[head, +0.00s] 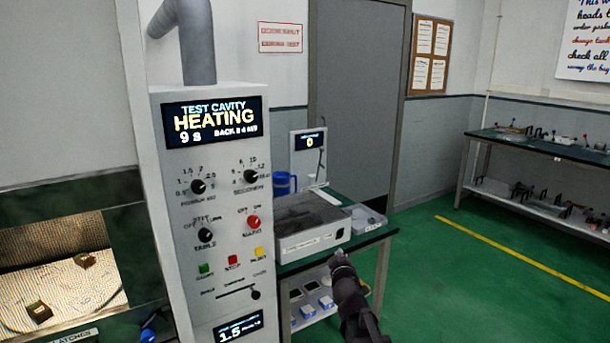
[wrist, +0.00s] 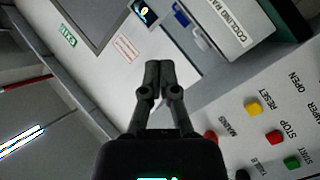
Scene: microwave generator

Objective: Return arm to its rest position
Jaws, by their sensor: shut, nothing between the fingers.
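My gripper (wrist: 158,72) is shut and empty, with its two dark fingers together in the wrist view. In the head view my gripper (head: 338,256) is in front of the side table, to the right of the control panel (head: 219,220), apart from it. The panel's upper display (head: 213,121) reads "TEST CAVITY HEATING" and "9 s". The panel carries black knobs, a red knob (head: 253,222) and green, red and yellow buttons. In the wrist view the yellow button (wrist: 254,108) and red stop button (wrist: 274,137) show at lower right, tilted.
A window at left shows a lit cavity (head: 60,268) with small brown blocks inside. A side table (head: 390,233) holds a white tray (head: 310,243) and a blue mug (head: 284,184). A workbench (head: 545,152) stands at far right. The green floor (head: 480,290) between is clear.

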